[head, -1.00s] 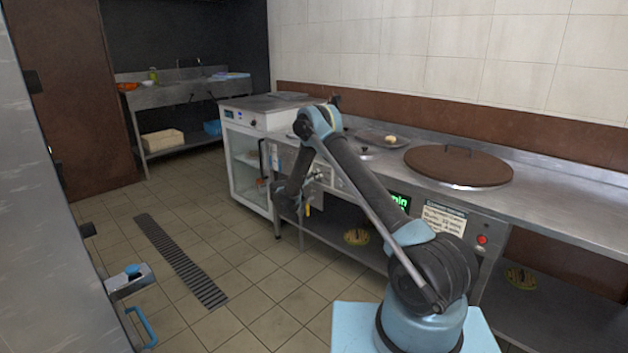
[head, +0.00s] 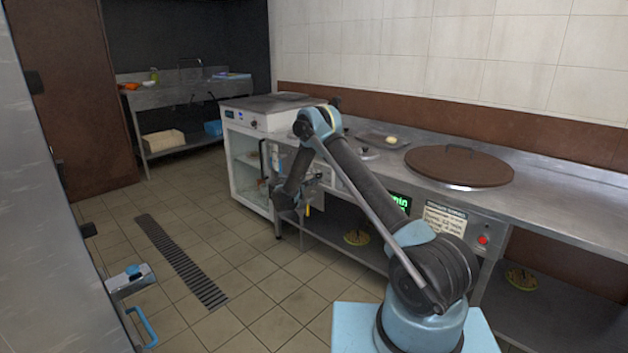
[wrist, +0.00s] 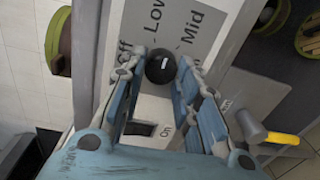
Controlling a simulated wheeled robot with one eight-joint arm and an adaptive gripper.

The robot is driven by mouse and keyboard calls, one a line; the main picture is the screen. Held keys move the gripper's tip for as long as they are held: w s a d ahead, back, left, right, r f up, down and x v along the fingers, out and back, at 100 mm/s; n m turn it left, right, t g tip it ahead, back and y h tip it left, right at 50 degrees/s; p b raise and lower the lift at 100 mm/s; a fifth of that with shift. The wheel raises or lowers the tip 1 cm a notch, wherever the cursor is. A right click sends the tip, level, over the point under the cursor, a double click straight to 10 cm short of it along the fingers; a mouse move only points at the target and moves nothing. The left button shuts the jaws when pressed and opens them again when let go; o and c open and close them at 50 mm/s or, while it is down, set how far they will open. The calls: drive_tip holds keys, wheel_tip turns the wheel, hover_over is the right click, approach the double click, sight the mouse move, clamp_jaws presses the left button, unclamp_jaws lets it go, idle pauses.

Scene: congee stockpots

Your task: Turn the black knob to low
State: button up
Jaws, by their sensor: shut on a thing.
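In the head view my gripper (head: 292,203) is at the front of the steel counter, and the knob cannot be made out there.
A yellow-tipped lever (wrist: 281,138) sticks out right of my gripper in the wrist view. The counter (head: 560,185) carries a large brown lid (head: 460,167). The tiled floor left of the arm is open.

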drive_tip(key=n, duration=0.3)
drive_tip(key=shift+a+f, duration=0.1)
drive_tip(key=shift+a, duration=0.05)
drive_tip(key=shift+n+h, duration=0.3)
drive_tip(key=shift+n, duration=1.6)
drive_tip(key=o, duration=1.1)
drive_tip(key=shift+c, duration=0.2)
drive_tip(key=v, duration=1.1)
drive_tip(key=shift+s+a, duration=0.25)
drive_tip(key=shift+a, duration=0.05)
drive_tip(key=shift+s+a, duration=0.1)
